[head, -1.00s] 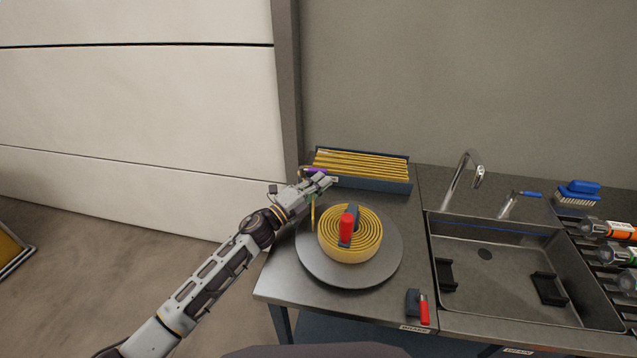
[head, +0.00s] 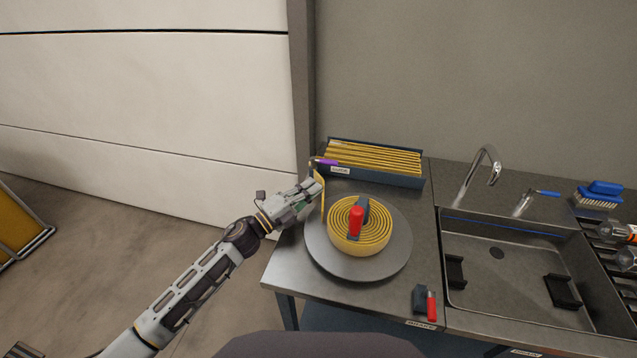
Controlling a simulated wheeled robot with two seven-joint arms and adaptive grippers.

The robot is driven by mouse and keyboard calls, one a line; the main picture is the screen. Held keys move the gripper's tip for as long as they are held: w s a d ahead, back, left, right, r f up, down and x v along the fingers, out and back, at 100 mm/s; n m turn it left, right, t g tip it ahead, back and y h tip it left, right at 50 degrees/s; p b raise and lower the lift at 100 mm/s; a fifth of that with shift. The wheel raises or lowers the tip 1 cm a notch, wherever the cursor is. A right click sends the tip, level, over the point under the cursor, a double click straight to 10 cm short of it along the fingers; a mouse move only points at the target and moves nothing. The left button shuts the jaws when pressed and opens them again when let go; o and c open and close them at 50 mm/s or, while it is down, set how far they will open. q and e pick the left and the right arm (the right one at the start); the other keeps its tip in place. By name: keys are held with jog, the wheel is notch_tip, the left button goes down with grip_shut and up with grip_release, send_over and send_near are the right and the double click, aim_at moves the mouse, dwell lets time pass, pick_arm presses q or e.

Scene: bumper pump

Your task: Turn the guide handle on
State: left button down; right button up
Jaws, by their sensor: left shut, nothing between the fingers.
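A grey turntable (head: 388,262) on the steel bench carries a coil of yellow strip (head: 347,246). A red handle (head: 356,222) on a dark block stands at the coil's middle. A small purple handle (head: 327,162) sits at the left end of the box behind, just beyond my left gripper; a yellow upright piece (head: 322,196) is close to the fingers. I cannot tell from labels which one is the guide handle. My left gripper (head: 316,188) is shut and empty at the bench's left edge, left of the coil. Whether it touches the yellow piece is unclear.
A dark box of yellow strips (head: 376,160) stands at the back. A second red handle (head: 431,306) on a dark block is at the bench's front edge. To the right are a sink (head: 505,285), a tap (head: 490,165) and a blue brush (head: 598,194).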

pick_arm(q)
jog(key=shift+v, duration=2.2)
jog(key=shift+n+t, duration=0.3)
